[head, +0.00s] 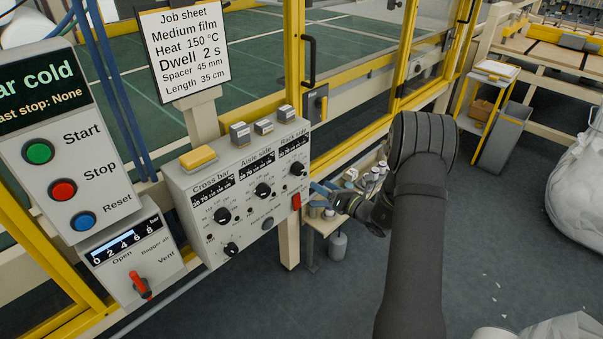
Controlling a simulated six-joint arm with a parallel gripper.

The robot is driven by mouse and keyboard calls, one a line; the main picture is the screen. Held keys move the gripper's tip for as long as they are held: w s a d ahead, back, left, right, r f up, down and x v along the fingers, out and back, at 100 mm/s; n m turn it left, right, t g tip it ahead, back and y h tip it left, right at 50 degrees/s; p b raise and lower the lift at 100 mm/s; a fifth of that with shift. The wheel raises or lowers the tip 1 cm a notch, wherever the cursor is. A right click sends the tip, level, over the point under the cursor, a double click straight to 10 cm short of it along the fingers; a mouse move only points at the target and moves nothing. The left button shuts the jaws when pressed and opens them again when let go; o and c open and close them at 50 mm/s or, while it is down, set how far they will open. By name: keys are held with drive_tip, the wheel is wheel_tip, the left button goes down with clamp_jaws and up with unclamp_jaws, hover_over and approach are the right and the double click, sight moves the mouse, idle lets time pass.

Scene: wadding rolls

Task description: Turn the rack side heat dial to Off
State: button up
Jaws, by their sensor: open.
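The grey control box (243,235) carries three labelled columns: Cross bar, Aisle side and Rack side. The rack side dial (297,168) is a round black knob under the right-hand label, with a light pointer mark; its exact setting is too small to read. My gripper (317,195) is open, with bluish fingers pointing left toward the box's right edge. It is to the right of and a little below the rack side dial, apart from it, and nothing shows between the fingers.
The aisle side dial (263,190) and cross bar dial (222,215) sit close by. A red switch (296,201) is just below the rack side dial. A job sheet (187,45) stands above. A yellow guard frame (345,148) rises behind. A small shelf with bottles (372,178) is behind my wrist.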

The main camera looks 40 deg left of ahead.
sight(300, 172)
drive_tip(key=a, duration=1)
drive_tip(key=shift+a, duration=0.3)
drive_tip(key=c, duration=1)
